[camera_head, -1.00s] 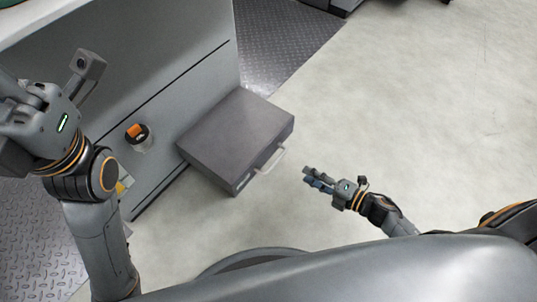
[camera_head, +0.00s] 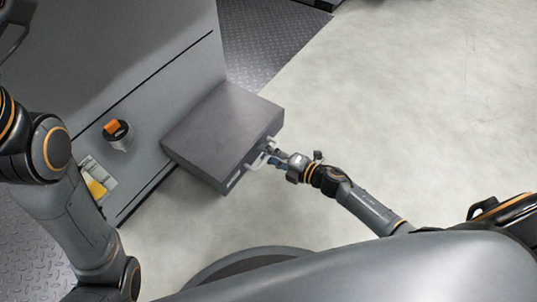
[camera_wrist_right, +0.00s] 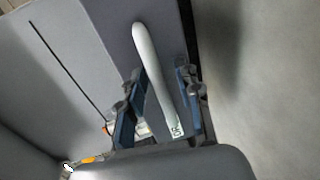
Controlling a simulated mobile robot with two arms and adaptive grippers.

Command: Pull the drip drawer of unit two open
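A grey box-shaped drawer (camera_head: 222,128) with a flat dark top juts from the grey cabinet front in the head view. A pale bar handle (camera_head: 257,164) is on its front face. My right gripper (camera_head: 268,157) is at this handle. In the right wrist view, the handle (camera_wrist_right: 150,62) runs up between the two blue-padded fingers. The fingers stand apart on either side of it, with a gap at the right finger. My left arm shows at the left of the head view, but its fingers are out of view.
The cabinet (camera_head: 110,65) carries an orange-topped knob (camera_head: 117,130) and a yellow-and-white label (camera_head: 97,180) left of the drawer. Pale floor (camera_head: 400,110) lies open to the right. Dark tread plate (camera_head: 265,40) lies behind the drawer.

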